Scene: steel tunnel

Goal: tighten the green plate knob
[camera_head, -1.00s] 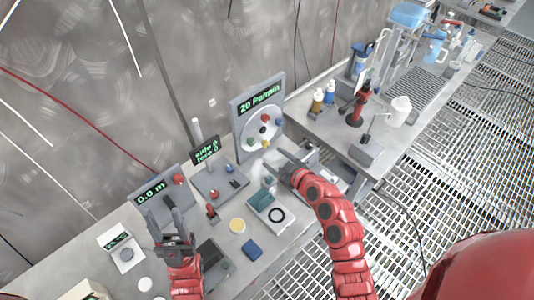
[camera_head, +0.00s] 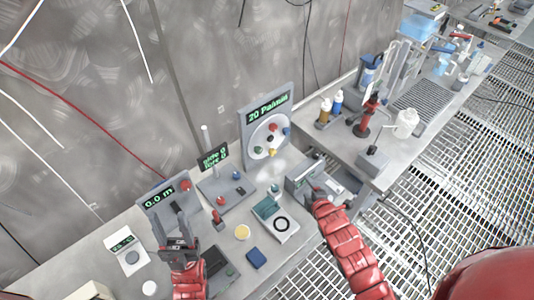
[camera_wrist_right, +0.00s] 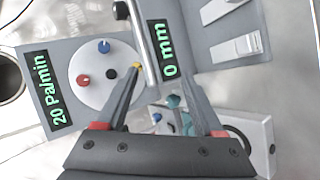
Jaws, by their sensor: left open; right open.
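A grey upright panel reading 20 Pa/min (camera_head: 281,103) carries a white round plate (camera_head: 263,135) with several coloured knobs. The green knob (camera_head: 258,150) sits low on the plate's left side in the head view. In the wrist view the plate (camera_wrist_right: 96,92) shows blue, red, black and yellow knobs; I cannot make out the green one there. My right gripper (camera_wrist_right: 158,72) is open and empty, its left fingertip near the yellow knob in that picture. In the head view it (camera_head: 308,187) is right of the panel. My left gripper (camera_head: 178,222) is open over the bench's left part.
A box reading 0 mm (camera_wrist_right: 166,50) stands beside the panel, with a metal bar (camera_wrist_right: 143,45) near it. A teal-topped device (camera_head: 268,207), a blue block (camera_head: 256,258) and a yellow-topped round item (camera_head: 242,232) lie on the bench. A second bench with bottles stands right.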

